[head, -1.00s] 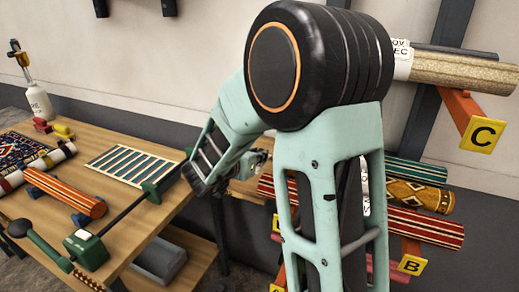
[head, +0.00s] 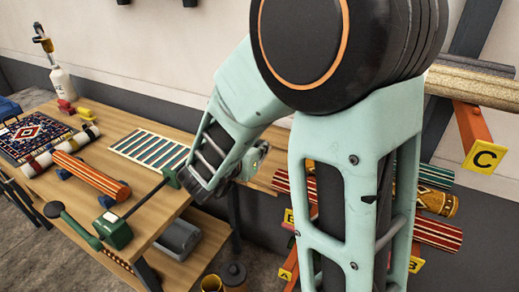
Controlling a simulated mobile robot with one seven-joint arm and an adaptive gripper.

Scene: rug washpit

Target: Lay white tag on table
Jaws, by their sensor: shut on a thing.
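The wooden table (head: 150,207) runs along the wall at the left, with a bare strip near its right front part. My gripper (head: 258,160) shows only in part behind my arm, past the table's right end. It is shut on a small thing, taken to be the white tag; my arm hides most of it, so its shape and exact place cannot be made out. No white tag shows lying on the table.
Rolled rugs on a rack with a yellow C sign (head: 484,156) stand at the right.

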